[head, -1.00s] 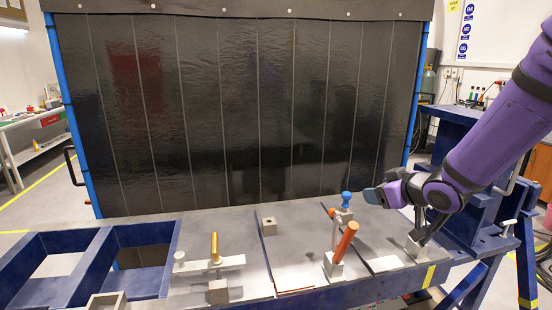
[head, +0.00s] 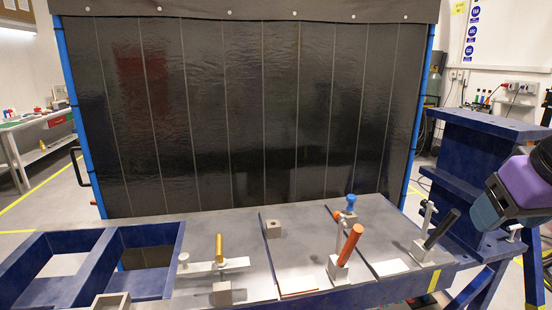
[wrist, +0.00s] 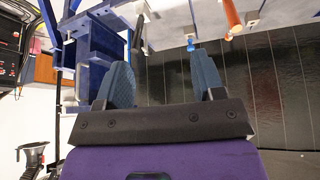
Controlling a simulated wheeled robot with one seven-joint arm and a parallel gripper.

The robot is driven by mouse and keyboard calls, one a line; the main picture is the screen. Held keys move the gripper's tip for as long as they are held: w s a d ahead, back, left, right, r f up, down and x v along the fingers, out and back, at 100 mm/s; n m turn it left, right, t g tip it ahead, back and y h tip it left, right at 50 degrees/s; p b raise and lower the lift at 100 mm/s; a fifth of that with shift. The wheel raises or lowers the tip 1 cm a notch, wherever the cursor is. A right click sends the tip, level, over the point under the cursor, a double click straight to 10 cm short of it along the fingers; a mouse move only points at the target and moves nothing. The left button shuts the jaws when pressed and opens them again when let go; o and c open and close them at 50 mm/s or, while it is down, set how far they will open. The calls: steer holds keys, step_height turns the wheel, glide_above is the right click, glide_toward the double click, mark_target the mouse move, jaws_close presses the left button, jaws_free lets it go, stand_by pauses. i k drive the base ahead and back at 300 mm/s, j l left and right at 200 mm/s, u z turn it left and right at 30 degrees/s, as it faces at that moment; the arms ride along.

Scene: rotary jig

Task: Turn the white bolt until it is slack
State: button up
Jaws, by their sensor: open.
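A small white T-shaped bolt (head: 514,232) stands at the right on the blue frame, just beyond my gripper. A second pale, round-headed knob (head: 183,259) stands at the left end of a light plate on the table. I cannot tell which of the two is the task's bolt. My gripper (head: 487,211) is at the right edge of the head view, close to the T-shaped bolt, with no contact visible. In the wrist view its two blue-grey fingers (wrist: 165,68) are wide apart with nothing between them.
The grey table carries a yellow handle (head: 219,248), an orange handle (head: 350,244), a black handle (head: 441,229) and a blue knob (head: 351,202). A blue steel post (head: 470,165) rises behind my gripper. A dark curtain (head: 250,120) closes off the back.

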mark_target(513, 229)
steer(key=l, duration=0.65)
steer(key=i+l+z, duration=0.1)
steer(key=l, duration=0.5)
steer(key=i+l, duration=0.1)
steer(key=l, duration=0.55)
steer(key=i+l+z, duration=0.1)
steer(key=l, duration=0.55)
